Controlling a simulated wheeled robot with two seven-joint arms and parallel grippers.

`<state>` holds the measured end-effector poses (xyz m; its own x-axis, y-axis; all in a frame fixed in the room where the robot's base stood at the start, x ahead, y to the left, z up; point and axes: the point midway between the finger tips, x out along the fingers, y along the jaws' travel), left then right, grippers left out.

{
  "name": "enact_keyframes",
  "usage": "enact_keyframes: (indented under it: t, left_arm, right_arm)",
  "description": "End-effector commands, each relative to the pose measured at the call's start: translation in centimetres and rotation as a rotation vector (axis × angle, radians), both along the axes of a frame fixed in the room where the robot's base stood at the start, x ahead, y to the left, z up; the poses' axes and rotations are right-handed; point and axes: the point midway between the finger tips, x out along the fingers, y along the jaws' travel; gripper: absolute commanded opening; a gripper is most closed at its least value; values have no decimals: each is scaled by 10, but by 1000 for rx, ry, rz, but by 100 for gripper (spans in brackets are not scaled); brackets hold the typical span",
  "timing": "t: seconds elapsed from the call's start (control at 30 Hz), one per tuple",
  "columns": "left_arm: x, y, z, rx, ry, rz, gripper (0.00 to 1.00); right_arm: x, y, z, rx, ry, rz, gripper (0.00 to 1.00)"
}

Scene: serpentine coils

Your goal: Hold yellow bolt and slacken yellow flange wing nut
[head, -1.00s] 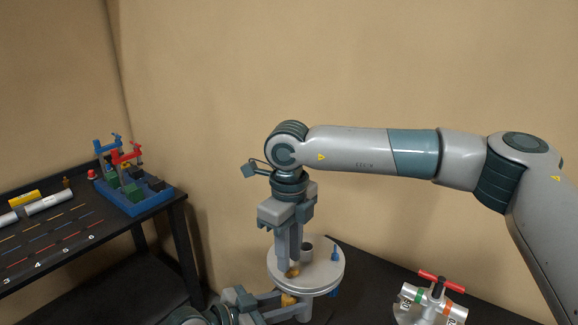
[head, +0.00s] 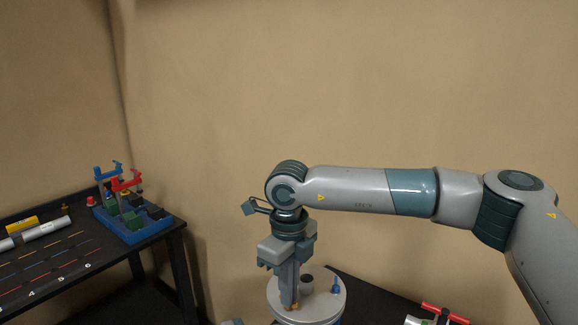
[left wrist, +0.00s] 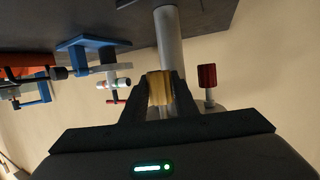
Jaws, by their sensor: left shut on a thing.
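A round grey plate (head: 325,307) stands at the bottom centre of the head view, with a small yellow wing nut (head: 296,307) on it. My right gripper (head: 291,304) points straight down, its fingertips at the nut. The fingers look close together, but I cannot tell whether they grip it. In the left wrist view, my left gripper (left wrist: 159,92) is shut on the yellow bolt (left wrist: 159,87), one finger on each side. Nearly all of the left gripper lies below the head view's edge.
A dark cylinder (head: 307,284) and a blue fastener (head: 336,286) stand on the plate near the right gripper. A red-handled valve (head: 444,314) is at lower right. A red knob (left wrist: 207,77) shows in the left wrist view.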

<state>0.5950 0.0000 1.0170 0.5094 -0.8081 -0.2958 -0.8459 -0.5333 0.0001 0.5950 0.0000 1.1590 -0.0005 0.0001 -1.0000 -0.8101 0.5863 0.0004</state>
Motion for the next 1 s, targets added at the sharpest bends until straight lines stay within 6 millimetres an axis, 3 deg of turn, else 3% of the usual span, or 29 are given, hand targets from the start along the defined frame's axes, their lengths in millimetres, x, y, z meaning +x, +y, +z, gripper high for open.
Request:
enact_keyframes:
  t: [0.27,0.7,1.0]
  left_arm:
    - [0,0,0,-1,-1,1,7]
    - [0,0,0,-1,-1,1,7]
    - [0,0,0,-1,-1,1,7]
  right_arm:
    - [0,0,0,-1,-1,36,0]
    - [0,0,0,1,-1,401,0]
    - [0,0,0,0,0,421,0]
